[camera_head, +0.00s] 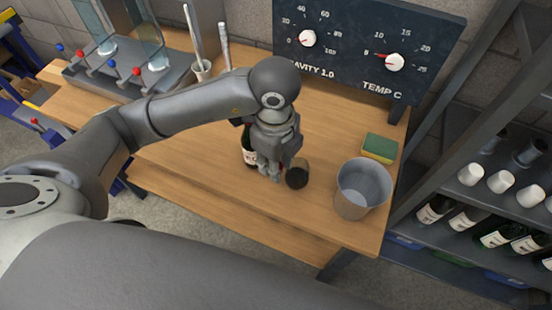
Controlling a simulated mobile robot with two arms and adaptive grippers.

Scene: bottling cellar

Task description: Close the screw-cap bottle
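A dark bottle (248,157) with a pale label stands on the wooden bench, partly hidden behind my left gripper. My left gripper (269,175) points down over the bench, just right of and in front of this bottle. Its fingertips look close together, but I cannot tell whether they hold anything. A dark round object (297,175) is right beside the fingers, with a small bit of red near it; I cannot tell whether it is a bottle, a cup or a cap. No loose screw cap can be made out. My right gripper is not in view.
A grey bucket (362,190) stands near the bench's (210,185) right front edge, with a green and yellow sponge (379,147) behind it. A dial panel (365,45) is at the back. A shelf rack of bottles (465,218) is at right. The left front of the bench is clear.

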